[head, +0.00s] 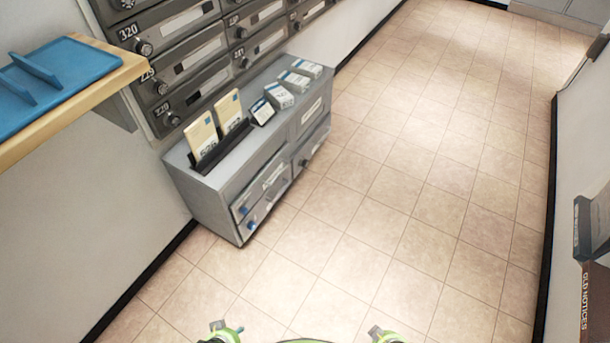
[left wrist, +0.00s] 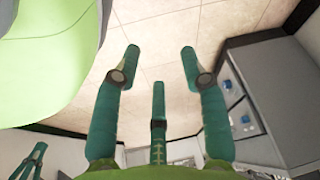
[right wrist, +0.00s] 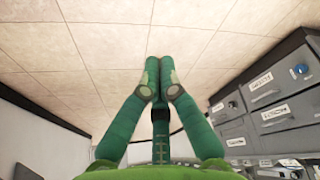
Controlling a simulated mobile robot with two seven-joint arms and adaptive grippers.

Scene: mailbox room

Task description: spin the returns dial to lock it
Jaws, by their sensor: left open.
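A grey cabinet (head: 215,185) stands on the floor against the left wall, with labelled drawers and doors on its front. Two blue dials (head: 248,217) show low on its near front; I cannot read which label says returns. The blue dials also show in the left wrist view (left wrist: 236,101), and a blue dial (right wrist: 300,70) shows in the right wrist view. My left gripper (left wrist: 160,60) is open and empty, apart from the cabinet. My right gripper (right wrist: 155,68) has its fingers together with nothing between them, over the floor, also apart from the cabinet.
Grey mailboxes (head: 190,55) line the wall above the cabinet. A wooden shelf with a blue tray (head: 60,85) juts out at the left. Envelopes and small boxes stand on the cabinet top. The tiled floor (head: 400,200) is clear. A bin marked old notices (head: 595,300) is at the right.

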